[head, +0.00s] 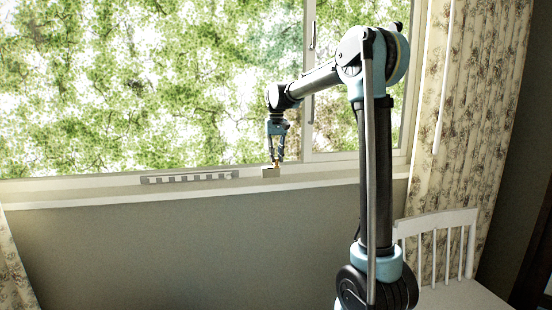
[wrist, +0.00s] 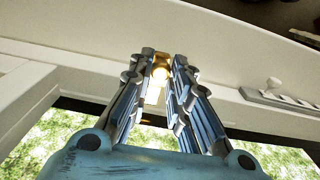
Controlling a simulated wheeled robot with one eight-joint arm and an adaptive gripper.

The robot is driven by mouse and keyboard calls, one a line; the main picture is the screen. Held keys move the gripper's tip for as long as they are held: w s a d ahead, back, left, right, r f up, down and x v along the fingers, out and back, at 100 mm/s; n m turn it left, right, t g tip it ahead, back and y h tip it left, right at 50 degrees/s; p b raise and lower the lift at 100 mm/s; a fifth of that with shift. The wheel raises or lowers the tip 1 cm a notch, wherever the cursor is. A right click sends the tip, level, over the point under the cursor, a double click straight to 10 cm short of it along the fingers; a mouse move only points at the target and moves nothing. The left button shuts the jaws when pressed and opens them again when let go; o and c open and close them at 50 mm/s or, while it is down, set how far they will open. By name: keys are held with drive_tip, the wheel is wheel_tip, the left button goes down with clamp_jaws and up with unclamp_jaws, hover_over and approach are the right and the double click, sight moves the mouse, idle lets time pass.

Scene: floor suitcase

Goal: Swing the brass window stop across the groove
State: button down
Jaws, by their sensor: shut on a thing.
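The brass window stop (wrist: 159,75) shows as a small gold piece between the fingertips in the wrist view. In the head view the brass stop (head: 276,164) is a tiny spot on top of a small pale block on the window sill. My gripper (head: 277,158) points down at it from above, and its fingers are closed on the brass piece. In the wrist view my gripper (wrist: 160,66) has a finger on each side of the stop. The groove cannot be made out clearly, and the fingers hide part of the stop.
A pale slotted strip (head: 190,177) lies on the sill (head: 100,195) left of the gripper; the strip also shows at the right of the wrist view (wrist: 285,100). The window's upright frame (head: 308,80) stands close behind. A white chair (head: 440,235) and curtain (head: 480,120) are at the right.

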drive_tip(key=c, duration=1.5)
unclamp_jaws()
drive_tip(key=shift+r, duration=0.1)
wheel_tip(320, 180, up, 12)
drive_tip(key=shift+w+f, duration=0.1)
drive_tip(key=shift+f, duration=0.05)
drive_tip(key=shift+d, duration=0.1)
